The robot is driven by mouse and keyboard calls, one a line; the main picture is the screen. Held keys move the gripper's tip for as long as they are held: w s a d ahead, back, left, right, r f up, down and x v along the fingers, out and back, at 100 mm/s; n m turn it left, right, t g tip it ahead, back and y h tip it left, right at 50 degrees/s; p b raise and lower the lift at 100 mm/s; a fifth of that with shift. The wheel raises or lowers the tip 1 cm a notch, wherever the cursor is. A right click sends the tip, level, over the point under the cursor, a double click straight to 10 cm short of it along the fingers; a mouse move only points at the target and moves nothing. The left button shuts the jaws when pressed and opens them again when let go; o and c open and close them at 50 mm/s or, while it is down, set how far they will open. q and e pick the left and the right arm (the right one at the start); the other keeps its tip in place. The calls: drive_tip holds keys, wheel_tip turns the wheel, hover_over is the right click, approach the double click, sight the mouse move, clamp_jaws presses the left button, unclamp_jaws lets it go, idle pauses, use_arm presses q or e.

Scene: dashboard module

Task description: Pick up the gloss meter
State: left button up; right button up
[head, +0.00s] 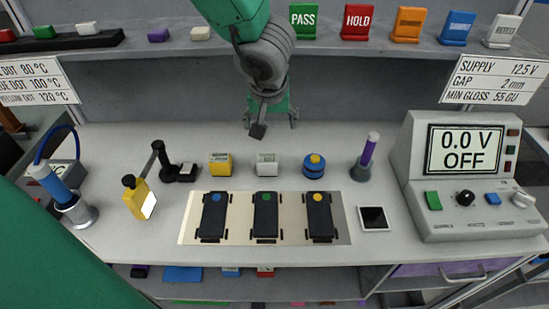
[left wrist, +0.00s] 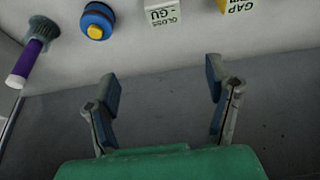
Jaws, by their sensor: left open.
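The gloss meter (head: 267,164) is a small white block standing on the grey bench, in the middle of the row behind the light mat. In the left wrist view the gloss meter (left wrist: 163,12), lettered "GLOSS -GU", is cut off by the top edge. My left gripper (head: 270,121) is above and behind the block, near the back wall. It is open and empty, with its fingers (left wrist: 162,80) spread and apart from the block. My right gripper is not in view.
A yellow block (head: 220,164) lettered "GAP" stands left of the gloss meter, a blue round button unit (head: 314,165) right of it. The mat (head: 187,220) holds three dark modules in front. A shelf (head: 350,42) with coloured signs overhangs behind. The power supply (head: 465,180) stands right.

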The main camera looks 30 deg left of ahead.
sight(267, 157)
use_arm(q)
drive_tip(key=b+x, duration=0.2)
drive_tip(key=x, duration=0.1)
drive_tip(key=s+b+x, duration=0.1)
drive_tip(key=b+x, duration=0.1)
drive_tip(key=x, duration=0.2)
drive_tip(key=s+f+b+x, duration=0.1)
drive_tip(key=x, duration=0.3)
drive_tip(key=shift+d+f+b, duration=0.25)
drive_tip(key=shift+d+b, duration=0.15)
drive_tip(key=shift+a+f, duration=0.25)
drive_tip(key=shift+f, duration=0.15)
drive_tip(key=b+x, duration=0.2)
drive_tip(key=x, duration=0.2)
drive_tip(key=shift+f+b, duration=0.35)
drive_tip(key=shift+b, duration=0.05)
drive_tip(key=shift+a, duration=0.2)
drive_tip(key=shift+c, duration=0.4)
drive_tip(key=c, duration=1.3)
